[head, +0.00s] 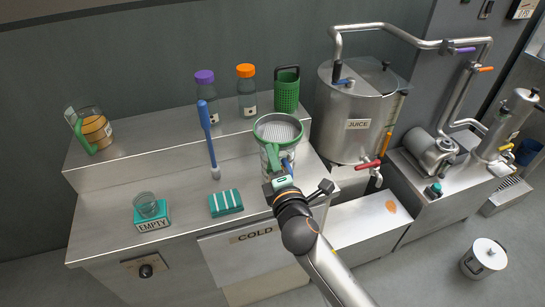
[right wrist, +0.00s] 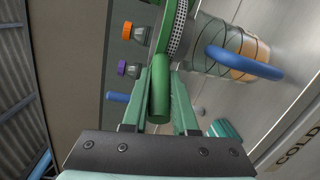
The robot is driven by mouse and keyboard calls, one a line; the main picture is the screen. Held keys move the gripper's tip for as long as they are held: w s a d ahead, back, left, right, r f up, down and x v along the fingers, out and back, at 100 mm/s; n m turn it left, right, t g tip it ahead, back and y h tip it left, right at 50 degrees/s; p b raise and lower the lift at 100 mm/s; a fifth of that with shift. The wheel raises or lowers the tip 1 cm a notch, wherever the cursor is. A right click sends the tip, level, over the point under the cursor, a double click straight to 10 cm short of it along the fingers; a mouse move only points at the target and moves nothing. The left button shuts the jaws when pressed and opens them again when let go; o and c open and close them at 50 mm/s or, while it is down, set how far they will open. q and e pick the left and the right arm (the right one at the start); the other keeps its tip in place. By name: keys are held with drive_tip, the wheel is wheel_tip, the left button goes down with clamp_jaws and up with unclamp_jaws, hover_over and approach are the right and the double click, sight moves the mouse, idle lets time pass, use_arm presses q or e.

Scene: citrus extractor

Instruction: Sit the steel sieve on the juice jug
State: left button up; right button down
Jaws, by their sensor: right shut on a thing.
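The steel sieve (head: 278,128) has a green rim and a grey mesh bowl. My right gripper (head: 284,182) is shut on its green handle, which shows between the fingers (right wrist: 160,100) in the right wrist view. A clear jug with a blue handle (right wrist: 250,65) stands right under the sieve, and the sieve hides its mouth in the head view. The mesh (right wrist: 178,32) is very close to the jug's mouth; I cannot tell whether they touch. Another jug with a green handle (head: 97,132) holds orange-brown contents at the far left. My left gripper is not in view.
A steel tank labelled JUICE (head: 357,110) with a red-handled tap stands to the right. Two capped bottles and a green basket (head: 286,92) stand on the back shelf. A blue-handled brush (head: 208,130), a striped sponge (head: 226,203) and an EMPTY block (head: 153,220) are on the left.

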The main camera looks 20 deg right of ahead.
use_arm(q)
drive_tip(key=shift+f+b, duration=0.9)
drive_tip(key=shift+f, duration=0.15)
use_arm(e)
drive_tip(key=shift+f, duration=1.3)
drive_tip(key=c, duration=0.6)
unclamp_jaws()
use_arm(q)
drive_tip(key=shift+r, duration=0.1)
